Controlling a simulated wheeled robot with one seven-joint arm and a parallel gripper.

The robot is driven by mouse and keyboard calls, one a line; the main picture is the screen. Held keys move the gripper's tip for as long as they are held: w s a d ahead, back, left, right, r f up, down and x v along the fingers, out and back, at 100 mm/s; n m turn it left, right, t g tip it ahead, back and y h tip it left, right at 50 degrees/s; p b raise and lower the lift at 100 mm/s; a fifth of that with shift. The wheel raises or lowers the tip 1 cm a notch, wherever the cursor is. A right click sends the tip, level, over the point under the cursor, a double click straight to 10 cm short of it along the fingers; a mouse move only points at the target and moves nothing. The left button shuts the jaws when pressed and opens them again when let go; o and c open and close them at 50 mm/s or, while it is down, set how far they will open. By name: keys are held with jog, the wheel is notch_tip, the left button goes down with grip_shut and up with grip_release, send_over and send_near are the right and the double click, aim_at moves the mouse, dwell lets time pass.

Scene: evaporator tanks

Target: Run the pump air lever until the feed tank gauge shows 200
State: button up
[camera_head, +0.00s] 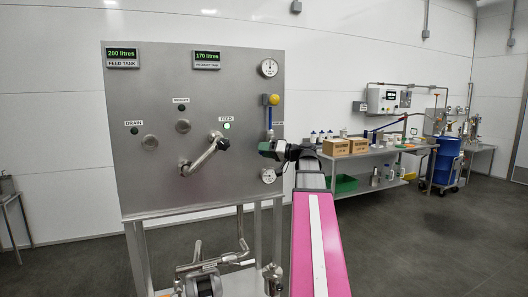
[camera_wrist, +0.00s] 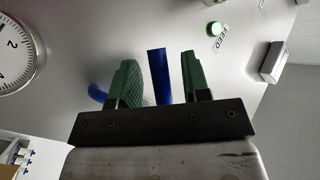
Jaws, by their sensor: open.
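The feed tank gauge (camera_head: 122,54) is a small display that reads 200 litres in green. The blue lever (camera_head: 270,117) hangs vertically below a yellow knob (camera_head: 274,100) at the panel's right side. A small label beside it is too small to read. My gripper (camera_head: 265,148) is at the panel, just below the visible part of the lever. In the wrist view a blue bar (camera_wrist: 159,72) stands between my two green fingers (camera_wrist: 159,85), with gaps on both sides. The fingers are open. The lever's lower end is hidden in the head view.
The steel panel (camera_head: 200,85) also carries a product tank display (camera_head: 206,60) reading 170 litres. A bent pipe (camera_head: 205,155) sticks out left of my gripper. Round dials (camera_head: 268,68) sit above and below the lever. A bench (camera_head: 375,152) with boxes stands behind right.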

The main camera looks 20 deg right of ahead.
jog(key=shift+w+a, duration=0.2)
grip_shut()
jog(key=shift+a, duration=0.1)
jog(key=r+m+t, duration=0.1)
jog(key=a+m+t+y, duration=0.1)
jog(key=m, duration=0.1)
jog(key=shift+s+r+y, duration=0.1)
jog(key=shift+r+y, duration=0.2)
jog(key=shift+r, duration=0.05)
jog(key=shift+a+r+m+t, duration=0.1)
jog(key=shift+r+m+t, duration=0.5)
jog(key=shift+m+t, duration=0.5)
jog(key=shift+a+r+m+t, duration=0.1)
jog(key=shift+r+m+t, duration=0.5)
jog(key=shift+m+t, duration=0.45)
jog(key=shift+d+m, duration=0.1)
jog(key=shift+m, duration=0.15)
grip_release()
